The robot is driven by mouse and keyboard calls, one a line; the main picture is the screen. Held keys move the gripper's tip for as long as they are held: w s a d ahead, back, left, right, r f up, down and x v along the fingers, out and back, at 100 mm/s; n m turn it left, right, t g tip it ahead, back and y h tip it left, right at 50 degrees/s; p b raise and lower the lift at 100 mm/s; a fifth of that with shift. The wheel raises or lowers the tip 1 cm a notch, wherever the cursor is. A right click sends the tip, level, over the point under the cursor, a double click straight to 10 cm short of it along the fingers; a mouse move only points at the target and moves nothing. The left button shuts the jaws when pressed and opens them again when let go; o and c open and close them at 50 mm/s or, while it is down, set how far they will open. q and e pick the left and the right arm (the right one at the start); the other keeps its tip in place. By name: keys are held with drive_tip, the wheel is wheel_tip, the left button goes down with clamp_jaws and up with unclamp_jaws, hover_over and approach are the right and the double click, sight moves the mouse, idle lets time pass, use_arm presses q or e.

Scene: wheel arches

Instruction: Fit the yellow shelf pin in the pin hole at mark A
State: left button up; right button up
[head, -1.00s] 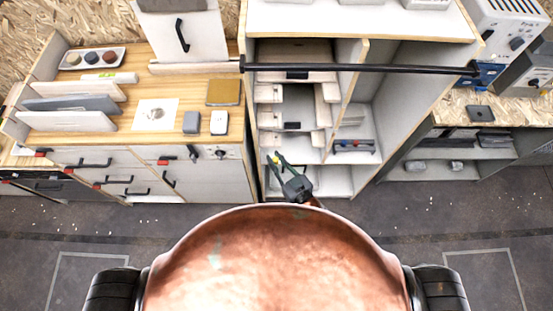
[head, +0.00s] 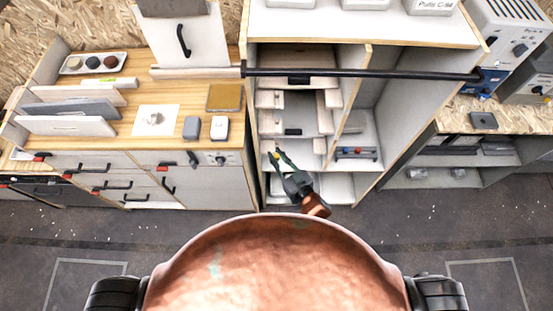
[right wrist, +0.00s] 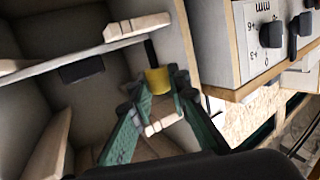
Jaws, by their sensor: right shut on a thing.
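The yellow shelf pin (right wrist: 157,80) is between the fingertips of my right gripper (right wrist: 158,92) in the right wrist view. Its dark shank points up in the picture, beside the pale inner wall of the cabinet. I cannot tell whether the shank touches that wall. In the head view my right gripper (head: 279,156) reaches into the left bay of the open cabinet (head: 360,23). The pin is too small to make out clearly there. The pin hole and mark A cannot be made out in either view. My left gripper is not in view.
The left bay holds shelves and pale wooden blocks (right wrist: 138,27) close above the gripper. A black bar (head: 360,70) crosses the cabinet front. A drawer bench (head: 130,150) stands left, a low shelf unit (head: 460,160) right. A rack with coloured knobs (head: 356,153) sits in the right bay.

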drive_tip(key=shift+w+b, duration=1.45)
drive_tip(key=shift+w, duration=2.8)
drive_tip(key=shift+p, duration=0.3)
drive_tip(key=shift+f, duration=1.3)
drive_tip(key=shift+c, duration=0.2)
drive_tip(key=o, duration=0.9)
drive_tip(key=shift+s+d, duration=0.15)
drive_tip(key=shift+s, duration=0.1)
drive_tip(key=v, duration=1.1)
drive_tip(key=shift+s+d, duration=0.15)
drive_tip(key=shift+s, duration=0.1)
